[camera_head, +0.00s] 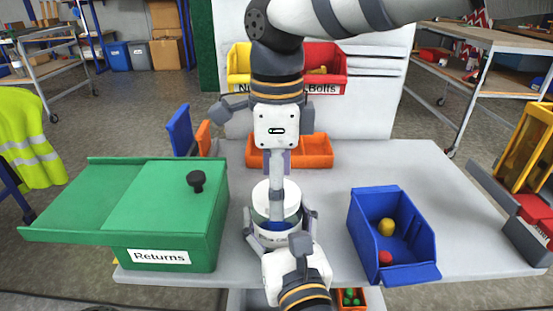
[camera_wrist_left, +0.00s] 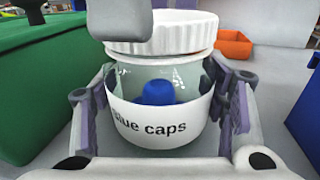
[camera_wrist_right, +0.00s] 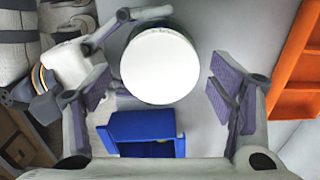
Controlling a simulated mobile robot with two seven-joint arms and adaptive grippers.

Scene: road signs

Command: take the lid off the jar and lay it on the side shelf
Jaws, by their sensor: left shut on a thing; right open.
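The jar (camera_wrist_left: 190,112) is clear, with a white "Blue caps" label and a blue piece inside. It stands upright on the table, also in the head view (camera_head: 268,226). Its white ribbed lid (camera_wrist_left: 185,32) is on top and shows as a white disc in the right wrist view (camera_wrist_right: 160,65). My left gripper (camera_head: 280,224) is shut around the jar's body. My right gripper (camera_head: 277,198) points down over the lid, open, its fingers spread wider than the lid. A flat green shelf (camera_head: 65,205) sticks out left of the green Returns box.
The green Returns box (camera_head: 165,215) with a black knob stands left of the jar. A blue bin (camera_head: 365,240) with a yellow and a red piece is on the right. An orange tray (camera_head: 318,152) lies behind. Grey table (camera_head: 445,225) is bare at the right.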

